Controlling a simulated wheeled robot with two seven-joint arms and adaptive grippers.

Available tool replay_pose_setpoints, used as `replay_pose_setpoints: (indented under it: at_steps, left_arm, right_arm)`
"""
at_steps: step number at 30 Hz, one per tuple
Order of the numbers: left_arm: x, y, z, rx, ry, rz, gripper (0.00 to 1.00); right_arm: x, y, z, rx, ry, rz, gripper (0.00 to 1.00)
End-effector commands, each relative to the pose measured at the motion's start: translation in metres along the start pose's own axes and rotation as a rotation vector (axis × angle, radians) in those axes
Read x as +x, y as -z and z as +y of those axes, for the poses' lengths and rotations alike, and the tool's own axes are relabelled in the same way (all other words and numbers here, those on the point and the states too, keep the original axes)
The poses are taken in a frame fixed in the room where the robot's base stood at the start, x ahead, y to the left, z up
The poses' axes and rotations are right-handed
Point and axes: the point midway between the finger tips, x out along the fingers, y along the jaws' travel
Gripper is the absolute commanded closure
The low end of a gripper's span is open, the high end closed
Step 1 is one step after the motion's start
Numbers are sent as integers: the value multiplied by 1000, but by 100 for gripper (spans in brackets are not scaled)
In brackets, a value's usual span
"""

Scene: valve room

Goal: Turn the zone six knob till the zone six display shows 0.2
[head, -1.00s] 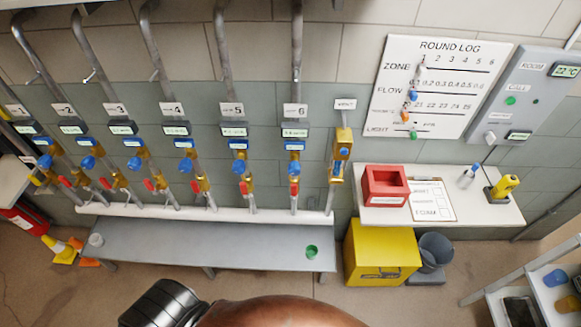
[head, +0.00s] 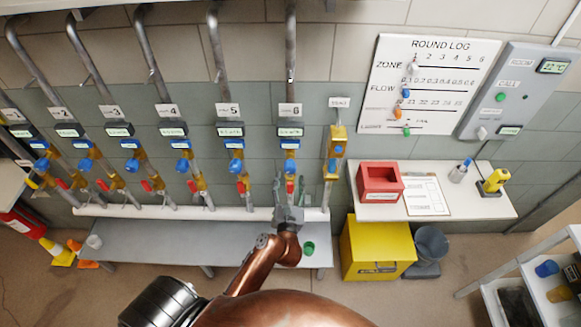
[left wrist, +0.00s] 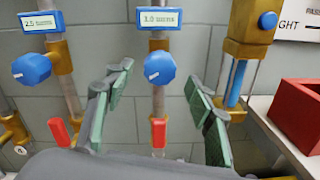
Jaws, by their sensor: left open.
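The zone six knob (head: 290,166) is blue and round, on the pipe under the 6 label. It also shows in the left wrist view (left wrist: 159,69), with a white mark on its face. The blue-framed zone six display (left wrist: 160,18) above it appears to read 3.0. My left gripper (head: 289,182) is open and empty just below and in front of the knob in the head view. In the left wrist view its green-padded fingers stand on either side of the knob, apart from it. A red lever (left wrist: 158,132) is below the knob. My right gripper is not in view.
The zone five knob (left wrist: 150,66) is left of it. The yellow valve block (head: 335,141) with blue parts stands to the right. A white pipe (head: 180,212) and grey bench (head: 170,240) run below. A red box (head: 380,196) sits on the right shelf.

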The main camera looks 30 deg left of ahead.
Motion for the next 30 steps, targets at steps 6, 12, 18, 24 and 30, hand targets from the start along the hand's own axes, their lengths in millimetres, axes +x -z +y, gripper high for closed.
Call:
replay_pose_setpoints:
  at_steps: [6, 12, 18, 24, 30]
  left_arm:
    - [36, 0, 0, 4, 0, -3, 50]
    - [59, 0, 0, 5, 0, -2, 50]
    - [64, 1, 0, 5, 1, 0, 50]
    - [64, 1, 0, 6, 1, -1, 52]
    - [64, 0, 0, 6, 1, -1, 66]
  right_arm:
    - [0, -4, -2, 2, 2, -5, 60]
    - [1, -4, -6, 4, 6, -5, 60]
    - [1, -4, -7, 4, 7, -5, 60]
    - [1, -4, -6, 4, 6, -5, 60]
    - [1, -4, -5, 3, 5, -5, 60]
